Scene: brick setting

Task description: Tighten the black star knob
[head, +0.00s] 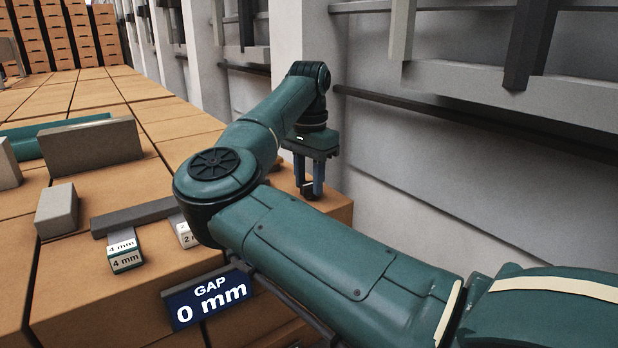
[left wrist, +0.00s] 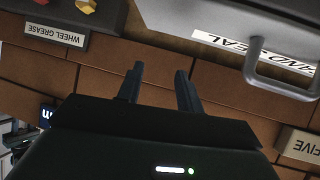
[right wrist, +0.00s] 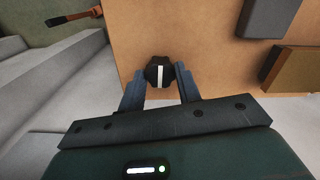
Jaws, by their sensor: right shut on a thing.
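The black star knob (right wrist: 157,72) shows in the right wrist view, with a white stripe across its top, against an orange-brown block face. My right gripper (right wrist: 160,80) is shut on the knob, one finger on each side. In the head view my right gripper (head: 311,190) points down at the far right end of the orange blocks, and the knob is hard to make out between its fingers. My left gripper (left wrist: 157,78) is open and empty in the left wrist view, away from the knob.
A blue sign (head: 207,300) reads "GAP 0 mm". Tags marked 4 mm (head: 124,254) and 2 mm (head: 186,235) hang from a grey bar. Grey blocks (head: 92,147) stand at left. A grey handled case (left wrist: 230,30) and a wheel grease label (left wrist: 54,35) are near the left gripper.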

